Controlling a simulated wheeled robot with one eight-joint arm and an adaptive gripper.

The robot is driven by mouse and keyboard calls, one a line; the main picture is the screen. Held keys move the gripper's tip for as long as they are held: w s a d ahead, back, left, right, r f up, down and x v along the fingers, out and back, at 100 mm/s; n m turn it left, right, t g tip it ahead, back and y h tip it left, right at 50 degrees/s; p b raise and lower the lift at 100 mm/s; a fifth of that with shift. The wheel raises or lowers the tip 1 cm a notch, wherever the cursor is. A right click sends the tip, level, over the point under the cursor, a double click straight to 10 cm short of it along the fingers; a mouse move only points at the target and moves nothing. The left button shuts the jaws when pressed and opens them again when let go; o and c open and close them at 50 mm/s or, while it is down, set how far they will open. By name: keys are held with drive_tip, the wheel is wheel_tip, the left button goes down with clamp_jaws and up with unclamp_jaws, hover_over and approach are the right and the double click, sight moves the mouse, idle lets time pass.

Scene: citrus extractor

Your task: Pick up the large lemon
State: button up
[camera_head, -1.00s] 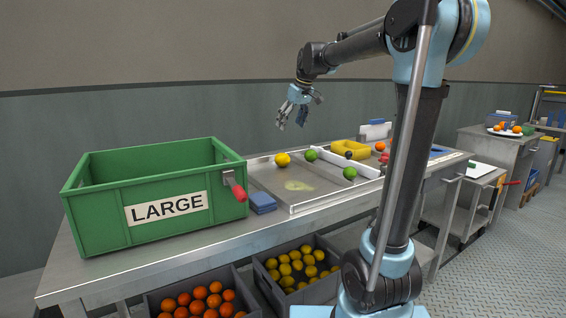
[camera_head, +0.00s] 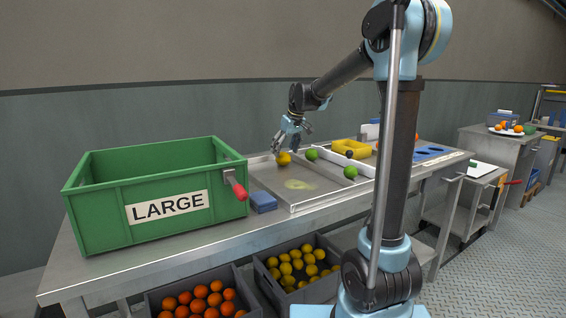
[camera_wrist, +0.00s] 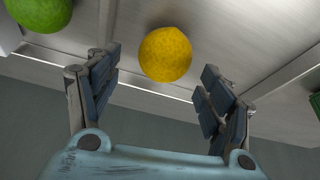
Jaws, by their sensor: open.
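A yellow lemon (camera_head: 284,159) sits in the metal tray (camera_head: 262,170), near its back left. In the wrist view the lemon (camera_wrist: 166,54) lies ahead of the fingers, roughly centred between them and apart from both. My gripper (camera_head: 289,148) hangs just above the lemon in the head view, with its fingers pointing down. In the wrist view my gripper (camera_wrist: 156,95) has its two fingers spread wide and nothing between them.
Limes (camera_head: 311,154) lie to the right, close to the tray's divider. Yellow (camera_head: 350,148) and blue items lie farther right. Fruit crates sit below.

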sight(283, 156)
drive_tip(key=shift+s+x, duration=0.1)
drive_tip(key=shift+x, duration=0.9)
drive_tip(key=shift+s+x, duration=0.15)
drive_tip(key=shift+x, duration=0.85)
drive_tip(key=shift+f, duration=0.1)
drive_tip(key=c, duration=1.2)
drive_tip(key=shift+c, duration=0.2)
